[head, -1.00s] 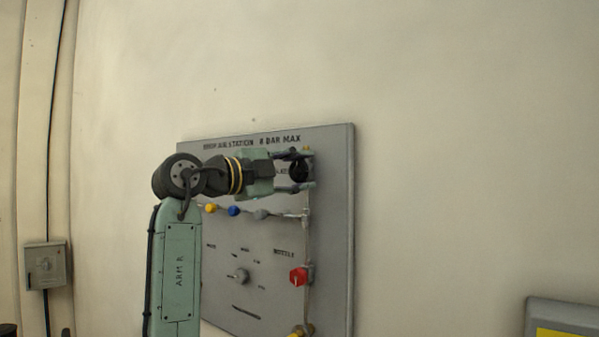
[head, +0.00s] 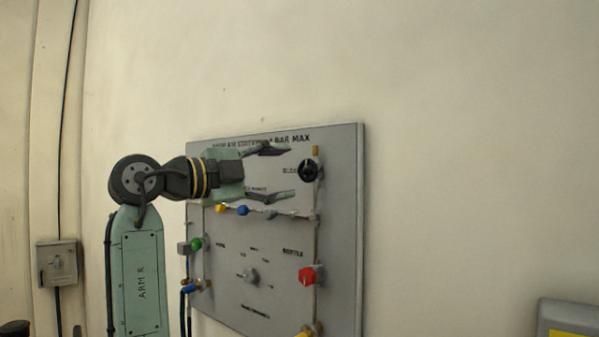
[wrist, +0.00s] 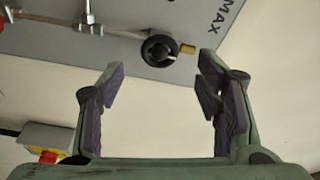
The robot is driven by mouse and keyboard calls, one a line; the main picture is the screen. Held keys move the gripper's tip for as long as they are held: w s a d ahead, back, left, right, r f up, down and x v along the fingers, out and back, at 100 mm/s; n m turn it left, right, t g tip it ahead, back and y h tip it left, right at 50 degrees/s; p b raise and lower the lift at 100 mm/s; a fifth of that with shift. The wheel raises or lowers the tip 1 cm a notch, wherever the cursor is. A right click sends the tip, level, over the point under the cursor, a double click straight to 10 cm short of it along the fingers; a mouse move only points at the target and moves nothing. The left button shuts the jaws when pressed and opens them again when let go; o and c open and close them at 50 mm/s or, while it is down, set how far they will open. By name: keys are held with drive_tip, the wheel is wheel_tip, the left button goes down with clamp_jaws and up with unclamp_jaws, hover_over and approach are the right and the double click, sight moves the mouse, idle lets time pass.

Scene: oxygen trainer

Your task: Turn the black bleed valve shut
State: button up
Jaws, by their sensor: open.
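The black bleed valve (head: 308,171) is a round black knob at the upper right of the grey panel (head: 345,240). It also shows in the wrist view (wrist: 159,51), beyond the gap between the fingertips and on a metal pipe. My gripper (head: 279,172) is open and empty. In the head view it is to the left of the knob, apart from it, with its fingers pointing right. In the wrist view the purple-padded fingers (wrist: 157,78) are spread wide, with nothing between them. The knob is unobstructed in both views.
Below the bleed valve are a red knob (head: 307,276) and a vertical pipe. Small yellow (head: 221,208) and blue (head: 243,210) knobs sit under my gripper. A green knob (head: 196,244) is at the panel's left. The wall right of the panel is bare.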

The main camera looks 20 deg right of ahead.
drive_tip(key=shift+v, duration=2.3)
